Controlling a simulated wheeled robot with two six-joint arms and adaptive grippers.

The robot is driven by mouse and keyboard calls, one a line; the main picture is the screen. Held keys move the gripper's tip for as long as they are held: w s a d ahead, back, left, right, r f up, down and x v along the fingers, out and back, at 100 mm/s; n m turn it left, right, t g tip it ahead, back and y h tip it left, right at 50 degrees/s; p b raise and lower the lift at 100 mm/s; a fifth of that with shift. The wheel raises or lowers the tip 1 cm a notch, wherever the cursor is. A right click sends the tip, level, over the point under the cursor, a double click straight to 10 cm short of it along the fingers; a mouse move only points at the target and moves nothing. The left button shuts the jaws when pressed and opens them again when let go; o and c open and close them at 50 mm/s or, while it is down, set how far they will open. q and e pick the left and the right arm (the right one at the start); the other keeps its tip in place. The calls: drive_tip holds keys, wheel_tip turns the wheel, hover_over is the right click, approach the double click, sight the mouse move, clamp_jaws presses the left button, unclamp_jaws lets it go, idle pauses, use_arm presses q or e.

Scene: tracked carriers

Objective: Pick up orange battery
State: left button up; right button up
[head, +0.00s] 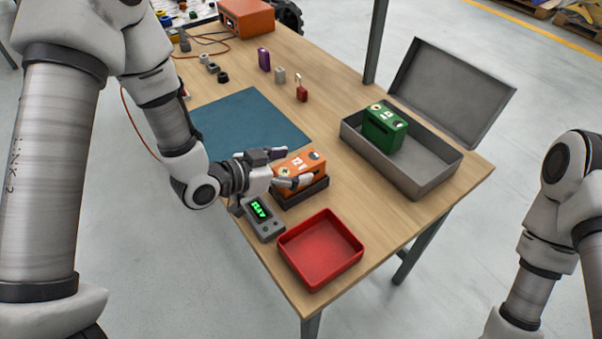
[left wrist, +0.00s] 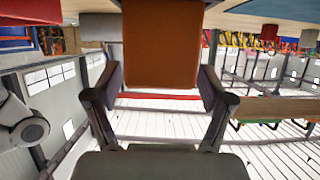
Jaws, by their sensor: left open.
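The orange battery (head: 309,164) stands upright in a dark cradle (head: 306,192) near the front edge of the table, its top and label visible. My left gripper (head: 282,169) is open at the battery, with one finger on its far side and one on its near side. In the left wrist view the battery (left wrist: 161,45) lies between the two finger pads of the left gripper (left wrist: 161,82). I cannot tell whether either pad touches it. At the right, only links of my right arm show, and its gripper is out of view.
A grey device with a green display (head: 264,219) sits beside the cradle. A red tray (head: 335,264) is at the front corner. An open grey metal case (head: 432,183) holds a green battery (head: 384,127). A blue mat (head: 240,121) and small padlocks lie farther back.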

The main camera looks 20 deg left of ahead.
use_arm(q)
drive_tip(key=shift+x, duration=1.1)
drive_tip(key=shift+r, duration=0.1)
drive_tip(key=c, duration=1.5)
clamp_jaws()
drive_tip(key=shift+r, duration=0.1)
